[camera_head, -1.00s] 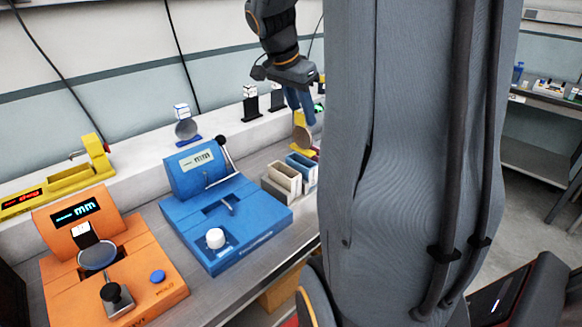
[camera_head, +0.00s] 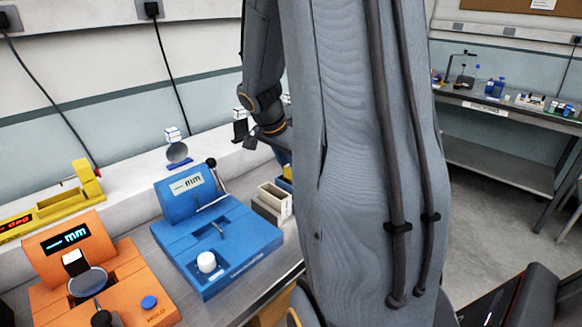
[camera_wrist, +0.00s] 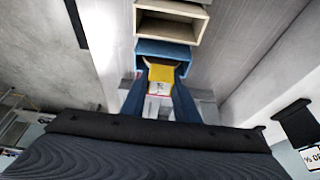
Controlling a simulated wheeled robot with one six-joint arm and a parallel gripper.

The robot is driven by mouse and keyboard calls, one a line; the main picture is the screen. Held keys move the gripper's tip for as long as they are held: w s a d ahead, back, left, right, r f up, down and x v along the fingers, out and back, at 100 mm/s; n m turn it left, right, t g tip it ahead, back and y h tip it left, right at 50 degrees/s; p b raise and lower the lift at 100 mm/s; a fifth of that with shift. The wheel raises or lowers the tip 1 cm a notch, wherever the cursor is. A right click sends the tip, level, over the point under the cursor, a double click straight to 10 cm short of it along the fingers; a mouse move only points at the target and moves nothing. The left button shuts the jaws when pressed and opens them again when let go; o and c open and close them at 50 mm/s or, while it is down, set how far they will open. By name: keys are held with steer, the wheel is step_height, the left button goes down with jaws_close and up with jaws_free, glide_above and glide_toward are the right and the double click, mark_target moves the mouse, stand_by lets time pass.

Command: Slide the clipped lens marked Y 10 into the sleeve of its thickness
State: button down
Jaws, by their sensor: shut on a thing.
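In the wrist view my gripper (camera_wrist: 160,82) has its two blue fingers closed on a yellow clip (camera_wrist: 160,73) with a small white label, whose writing I cannot read. The lens itself is hidden there. The clip is just in front of a blue open-topped sleeve (camera_wrist: 163,47), with a beige sleeve (camera_wrist: 176,22) beyond it. I cannot tell whether the clip touches the blue sleeve. In the head view my upright arm link hides the fingers and the held lens. The beige sleeve (camera_head: 272,201) shows partly beside that link.
A blue gauge (camera_head: 215,240) stands left of the sleeves, and an orange gauge (camera_head: 100,265) bears a round lens (camera_head: 88,282). Another lens (camera_head: 178,152) stands on the back ledge. A black clip with a white tag (camera_wrist: 312,157) is at the right in the wrist view.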

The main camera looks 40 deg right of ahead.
steer(key=shift+f, duration=0.15)
steer(key=c, duration=1.4)
jaws_free()
steer(key=shift+r, duration=0.45)
steer(key=b+v, duration=0.2)
steer(key=v, duration=0.9)
steer(key=shift+a+r+b, duration=0.15)
steer(key=shift+r+b, duration=0.1)
steer(key=shift+b, duration=0.1)
